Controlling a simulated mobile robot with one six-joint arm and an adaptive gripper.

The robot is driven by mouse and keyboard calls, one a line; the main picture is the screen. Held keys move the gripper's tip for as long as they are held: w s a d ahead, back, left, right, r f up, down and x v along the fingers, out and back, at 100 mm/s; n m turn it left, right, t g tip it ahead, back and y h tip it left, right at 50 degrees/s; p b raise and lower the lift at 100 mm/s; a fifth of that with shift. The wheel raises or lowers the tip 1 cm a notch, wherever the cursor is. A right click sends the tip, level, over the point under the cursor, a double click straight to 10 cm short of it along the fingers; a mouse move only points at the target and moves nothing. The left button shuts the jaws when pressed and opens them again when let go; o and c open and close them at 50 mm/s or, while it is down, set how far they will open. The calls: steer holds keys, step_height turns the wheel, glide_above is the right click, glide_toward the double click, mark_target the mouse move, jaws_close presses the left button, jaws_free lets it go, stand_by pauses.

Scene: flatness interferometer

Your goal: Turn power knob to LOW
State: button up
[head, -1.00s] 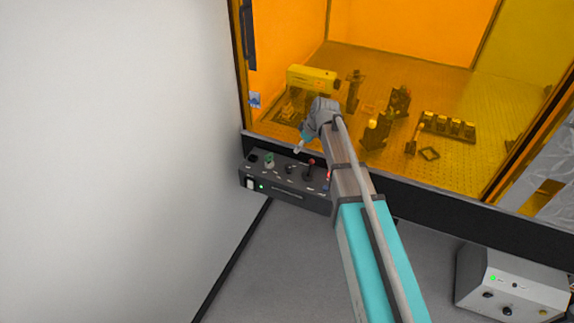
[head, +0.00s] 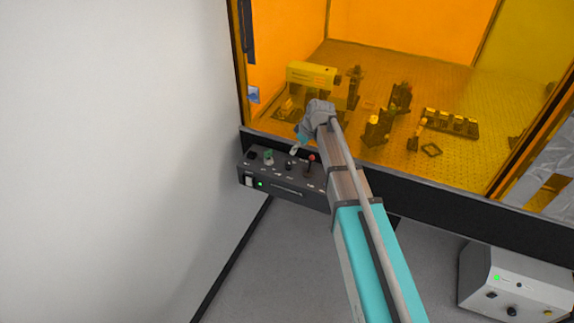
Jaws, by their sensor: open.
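A dark control box (head: 290,192) sits under the front edge of the amber enclosure. My gripper (head: 293,151) is open and seems empty. Its tips are just above the box's top, near the small black knob and right of the green one. Contact cannot be made out. My forearm hides the box's right end.
The amber enclosure holds a yellow device (head: 312,74) and several optical mounts on a perforated plate. A grey box (head: 516,284) with knobs and a green light stands at lower right. A white wall (head: 110,160) is close on the left. The floor before the control box is clear.

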mark_target(289, 161)
steer(key=shift+b+x, duration=4.3)
steer(key=shift+x, duration=0.7)
